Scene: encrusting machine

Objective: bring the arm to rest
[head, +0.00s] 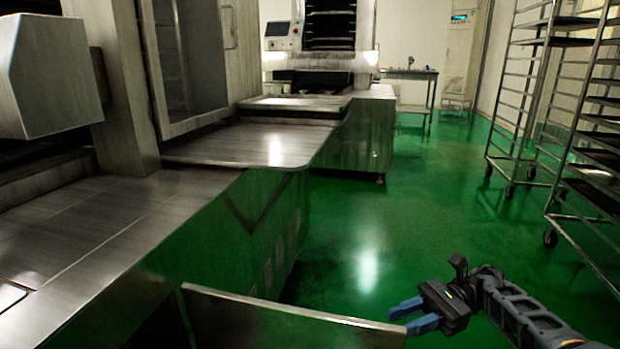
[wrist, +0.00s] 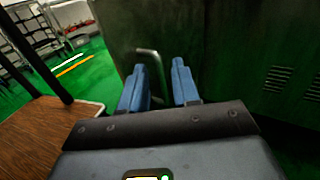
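My gripper (head: 402,318) is at the lower right of the head view, with its arm reaching in from the right edge. Its two blue fingers point left and stand apart. In the wrist view the fingers (wrist: 158,65) also show a clear gap, with nothing held. A bent metal rod (wrist: 149,52) appears behind the gap; I cannot tell how far off it is.
A thin-edged panel (head: 280,323) lies close to the fingertips; whether they touch is unclear. The steel machine counter (head: 110,230) fills the left. Wheeled racks (head: 530,100) stand at the right. The green floor (head: 400,220) between is clear.

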